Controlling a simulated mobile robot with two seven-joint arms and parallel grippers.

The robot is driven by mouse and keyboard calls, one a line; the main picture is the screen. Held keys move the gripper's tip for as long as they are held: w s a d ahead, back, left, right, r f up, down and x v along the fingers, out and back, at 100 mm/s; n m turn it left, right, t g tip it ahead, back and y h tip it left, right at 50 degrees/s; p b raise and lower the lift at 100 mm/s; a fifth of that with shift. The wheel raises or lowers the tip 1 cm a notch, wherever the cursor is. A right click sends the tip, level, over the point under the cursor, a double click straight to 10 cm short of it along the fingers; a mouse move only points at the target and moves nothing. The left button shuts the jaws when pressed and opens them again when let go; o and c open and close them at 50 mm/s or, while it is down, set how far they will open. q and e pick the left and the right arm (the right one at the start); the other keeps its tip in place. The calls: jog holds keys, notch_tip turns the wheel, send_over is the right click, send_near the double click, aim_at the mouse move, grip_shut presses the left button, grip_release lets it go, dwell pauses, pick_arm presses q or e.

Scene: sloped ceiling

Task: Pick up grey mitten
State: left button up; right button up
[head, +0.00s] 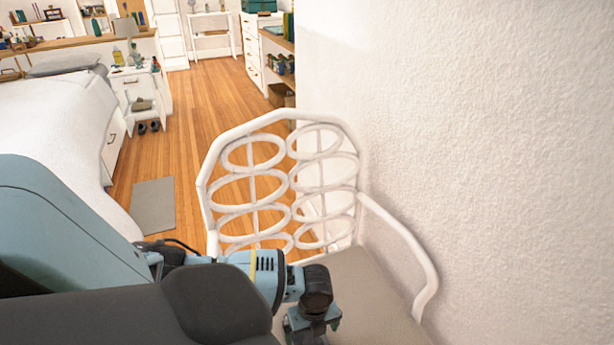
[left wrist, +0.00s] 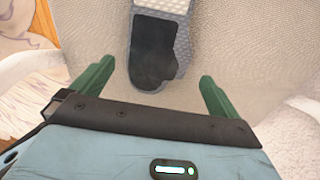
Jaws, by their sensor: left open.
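The grey mitten (left wrist: 154,48) shows in the left wrist view, with a dark palm side and a lighter grey textured edge. It appears to lie on the beige seat (left wrist: 255,75) of the white chair (head: 289,209). My left gripper (left wrist: 157,72) is open, its two green fingers apart on either side of the mitten's near end, with nothing held between them. The height of the fingers over the mitten is hard to tell. In the head view my left arm reaches over the seat (head: 372,300), and the mitten is not visible there. My right gripper is not in view.
The chair has a looped white backrest and a curved armrest (head: 408,245) close to the textured wall (head: 480,130). A bed (head: 45,125), a nightstand (head: 140,95) and a grey mat (head: 153,205) are on the left. Wooden floor (head: 215,95) is open beyond the chair.

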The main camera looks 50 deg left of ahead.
aim_at(311, 343)
pick_arm(q)
jog(key=f+b, duration=0.1)
jog(key=f, duration=0.4)
jog(key=shift+s, duration=0.2)
jog(key=c, duration=0.8)
jog(key=shift+r, duration=0.5)
notch_tip(311, 343, up, 9)
jog(key=p, duration=0.2)
